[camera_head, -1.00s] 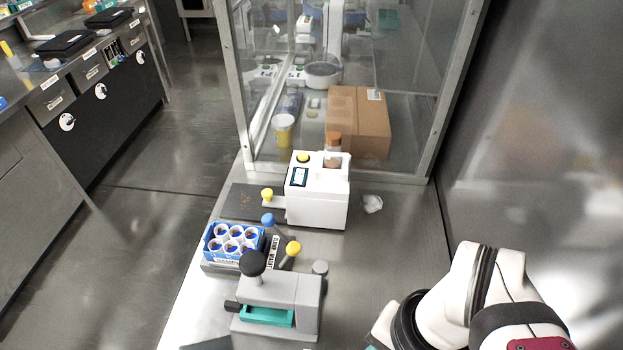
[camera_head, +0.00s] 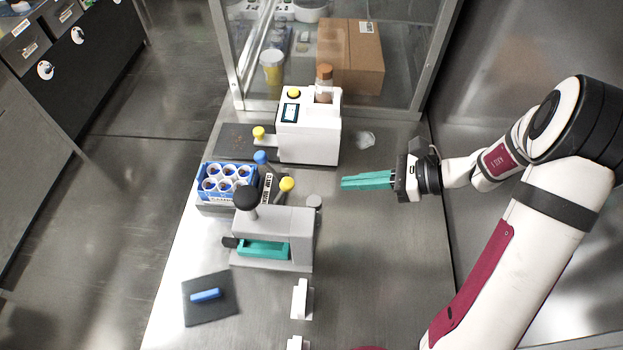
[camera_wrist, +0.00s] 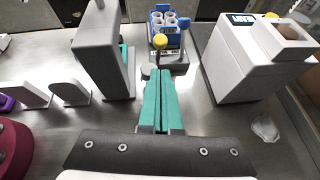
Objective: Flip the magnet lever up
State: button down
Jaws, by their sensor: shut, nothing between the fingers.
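A blue rack of tubes (camera_head: 228,184) sits on a grey base left of centre. Beside it stand two levers, one with a blue knob (camera_head: 261,157) and one with a yellow knob (camera_head: 287,184), with a printed label (camera_head: 267,187) between them. I cannot tell which one is the magnet lever. In the wrist view the yellow knob (camera_wrist: 160,42) stands straight beyond my fingertips, in front of the rack (camera_wrist: 170,22). My gripper (camera_head: 343,184) has long green fingers, shut and empty. They point left toward the yellow knob, apart from it. The fingers also show in the wrist view (camera_wrist: 160,76).
A grey press (camera_head: 290,228) with a black knob and green tray stands nearer, left of my fingers. A white machine (camera_head: 312,140) with a yellow button stands behind. A dark pad with a blue object (camera_head: 206,295) lies front left. Bare bench lies around my gripper.

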send_near(287, 184)
jog(key=a+f, duration=0.4)
jog(key=f, duration=0.1)
jog(key=shift+w+a+r, duration=0.1)
jog(key=shift+w+r, duration=0.05)
jog(key=shift+w, duration=0.3)
jog(key=shift+a+r+h, duration=0.5)
jog(key=shift+a+h, duration=0.2)
jog(key=shift+h, duration=0.1)
jog(key=shift+a+r+h, duration=0.5)
jog(key=shift+a+h, duration=0.2)
jog(key=shift+h, duration=0.1)
jog(key=a+h, duration=0.1)
jog(key=a+r+h, duration=0.1)
jog(key=a+h, duration=0.1)
jog(key=shift+a+n, duration=0.15)
jog(key=shift+n, duration=0.15)
jog(key=shift+a, duration=1.6)
jog(key=shift+r, duration=0.1)
